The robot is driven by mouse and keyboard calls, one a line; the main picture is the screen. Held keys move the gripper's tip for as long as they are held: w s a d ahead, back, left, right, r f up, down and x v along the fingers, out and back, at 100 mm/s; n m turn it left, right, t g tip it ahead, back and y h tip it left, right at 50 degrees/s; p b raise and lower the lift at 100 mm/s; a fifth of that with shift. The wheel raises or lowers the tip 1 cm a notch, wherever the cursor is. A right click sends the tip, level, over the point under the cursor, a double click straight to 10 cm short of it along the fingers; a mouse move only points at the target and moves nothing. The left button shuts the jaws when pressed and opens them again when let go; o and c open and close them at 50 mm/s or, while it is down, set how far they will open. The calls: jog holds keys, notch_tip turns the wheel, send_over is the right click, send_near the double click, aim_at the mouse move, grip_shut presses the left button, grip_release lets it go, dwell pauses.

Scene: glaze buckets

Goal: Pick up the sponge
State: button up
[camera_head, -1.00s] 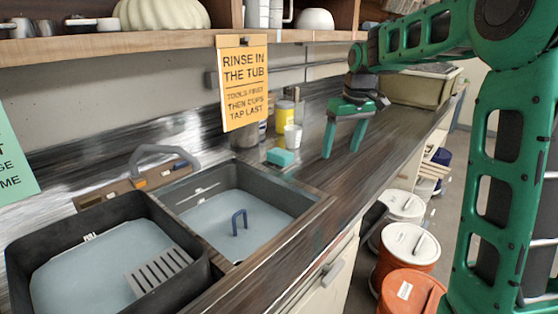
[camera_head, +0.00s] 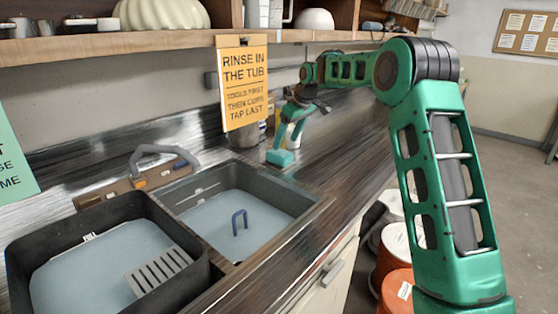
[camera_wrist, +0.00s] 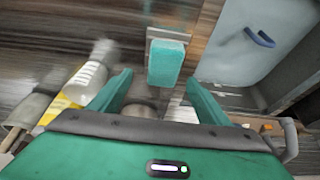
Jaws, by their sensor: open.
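The teal sponge (camera_head: 280,158) sits on the counter just behind the tub's back right corner. In the wrist view the sponge (camera_wrist: 165,62) lies ahead of and between the fingertips, with a gap on each side. My gripper (camera_head: 287,146) points down at the sponge, its fingers right above or around it; the head view does not show which. In the wrist view my gripper (camera_wrist: 160,78) is open and empty.
A yellow-labelled bottle (camera_wrist: 83,85) stands close to the left finger in the wrist view. An orange sign (camera_head: 245,85) hangs near the arm. The water-filled tub (camera_head: 296,200) lies in front. Buckets (camera_head: 394,245) stand on the floor at right.

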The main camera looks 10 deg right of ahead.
aim_at(281, 152)
jog(key=x, duration=0.6)
jog(key=shift+s+a+f, duration=0.2)
jog(key=shift+s+f, duration=0.05)
jog(key=shift+f, duration=0.15)
grip_shut()
